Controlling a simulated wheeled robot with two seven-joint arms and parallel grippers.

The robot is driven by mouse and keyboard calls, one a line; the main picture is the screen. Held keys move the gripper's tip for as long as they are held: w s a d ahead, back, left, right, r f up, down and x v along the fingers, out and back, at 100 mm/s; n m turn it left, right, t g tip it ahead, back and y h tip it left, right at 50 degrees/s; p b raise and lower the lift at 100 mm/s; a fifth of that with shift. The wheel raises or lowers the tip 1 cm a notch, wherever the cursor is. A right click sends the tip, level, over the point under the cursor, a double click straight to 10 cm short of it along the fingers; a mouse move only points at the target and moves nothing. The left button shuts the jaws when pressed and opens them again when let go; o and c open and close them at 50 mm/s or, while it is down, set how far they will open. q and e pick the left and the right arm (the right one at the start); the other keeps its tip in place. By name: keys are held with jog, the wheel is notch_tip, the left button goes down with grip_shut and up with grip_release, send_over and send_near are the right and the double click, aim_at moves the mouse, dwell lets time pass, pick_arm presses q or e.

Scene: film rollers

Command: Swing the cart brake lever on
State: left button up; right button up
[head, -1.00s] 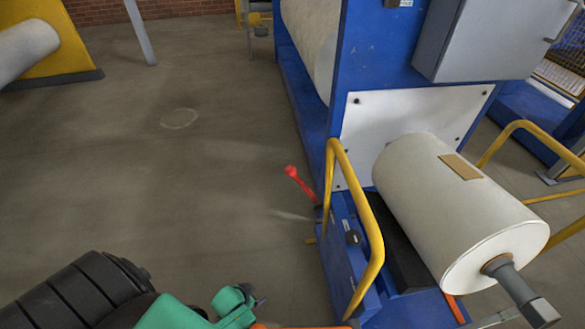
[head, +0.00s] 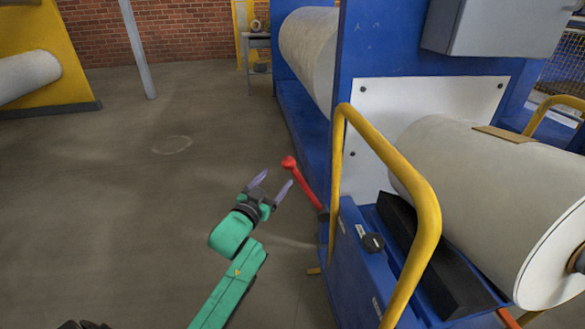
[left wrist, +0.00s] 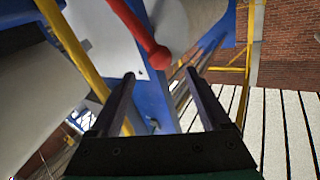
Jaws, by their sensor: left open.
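The red brake lever (head: 305,187) stands tilted up and to the left from the side of the blue cart (head: 352,270), with a round knob at its top. My left gripper (head: 273,184) is open and empty just left of the lever in the head view, its fingertips close to the knob. In the left wrist view the lever (left wrist: 135,30) comes down from the top, its knob just ahead of and between the two open fingers (left wrist: 161,78). I cannot tell whether a finger touches it.
A yellow handrail (head: 428,200) rises from the cart right of the lever. A large white roll (head: 490,190) lies on the cart. A blue machine frame (head: 375,45) stands behind. The floor (head: 130,215) to the left is clear.

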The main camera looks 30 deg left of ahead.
aim_at(293, 159)
pick_arm(q)
jog(key=w, duration=0.4)
jog(key=w+b, duration=0.1)
jog(key=w, duration=0.3)
jog(key=w+b, duration=0.1)
jog(key=w, duration=0.3)
jog(key=shift+a+f, duration=0.1)
jog(key=shift+a, duration=0.25)
jog(key=shift+w, duration=0.2)
grip_shut()
pick_arm(e)
jog(key=w+r, duration=0.1)
jog(key=a+r, duration=0.1)
jog(key=r, duration=0.1)
jog(key=w+r, duration=0.1)
jog(key=shift+w+a+r, duration=0.25)
jog(key=shift+w+r, duration=0.05)
jog(key=shift+r, duration=0.1)
